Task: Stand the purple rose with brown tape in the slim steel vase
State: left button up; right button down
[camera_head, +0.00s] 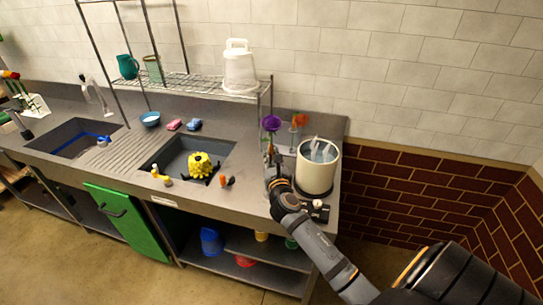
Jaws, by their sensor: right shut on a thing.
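A purple rose (271,123) shows near the right end of the steel counter, bloom up and roughly upright. My right gripper (274,168) is below the bloom, at the left of a cream bucket, and is shut on the rose's stem. The brown tape is too small to make out. An orange flower (299,120) stands just right of the purple bloom. I cannot clearly pick out the slim steel vase; the gripper, arm and bucket crowd that spot. My left gripper is not in view.
The cream bucket (316,175) stands close right of my gripper. Left of it is a sink (220,150) with a yellow object (200,164). A wire shelf (190,83) holding a white container (239,68) is above the counter.

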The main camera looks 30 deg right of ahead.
jog(key=shift+f+b, duration=0.75)
jog(key=shift+f, duration=0.45)
jog(key=c, duration=0.7)
grip_release()
jog(key=shift+o, duration=0.2)
jog(key=shift+p+v, duration=0.4)
jog(key=shift+v, duration=2.15)
jog(key=shift+s, duration=0.1)
